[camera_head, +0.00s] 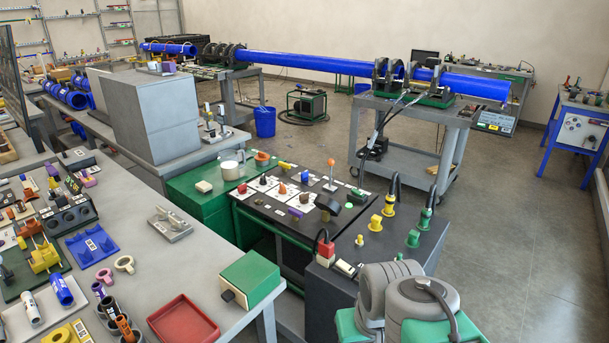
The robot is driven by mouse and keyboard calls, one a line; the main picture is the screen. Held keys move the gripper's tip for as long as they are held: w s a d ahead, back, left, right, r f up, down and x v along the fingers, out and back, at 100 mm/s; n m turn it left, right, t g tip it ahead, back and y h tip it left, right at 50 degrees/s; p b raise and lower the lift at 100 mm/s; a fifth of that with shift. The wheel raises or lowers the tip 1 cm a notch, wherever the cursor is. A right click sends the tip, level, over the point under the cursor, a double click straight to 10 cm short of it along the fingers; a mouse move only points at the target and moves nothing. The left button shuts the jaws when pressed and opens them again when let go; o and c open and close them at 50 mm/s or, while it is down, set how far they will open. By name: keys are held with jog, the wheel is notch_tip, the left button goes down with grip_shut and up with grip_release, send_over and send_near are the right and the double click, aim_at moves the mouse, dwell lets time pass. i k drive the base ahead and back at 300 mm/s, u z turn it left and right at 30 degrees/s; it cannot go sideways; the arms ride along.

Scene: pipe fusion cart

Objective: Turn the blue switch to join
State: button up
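A grey cart (394,150) stands right of centre at the back, with a black and green clamp machine (388,78) on it. A long blue pipe (310,63) runs into the clamps from the left, and a shorter blue pipe (480,85) sticks out on the right. Nearer, a black-topped panel (262,222) with a green frame carries several small knobs and switches on white plates, one of them an orange-topped lever (331,176). My gripper is not in view.
A dark cabinet (395,243) with yellow and green plugs stands right of the panel. A grey workbench (150,262) holds a red tray (183,320) and a green box (252,279). A blue-legged table (582,112) stands far right. Open floor (520,220) lies at the right.

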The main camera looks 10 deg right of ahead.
aim_at(304, 174)
jog(key=z, duration=1.75)
jog(key=i, duration=4.45)
jog(key=u, duration=2.75)
jog(key=i, duration=2.2)
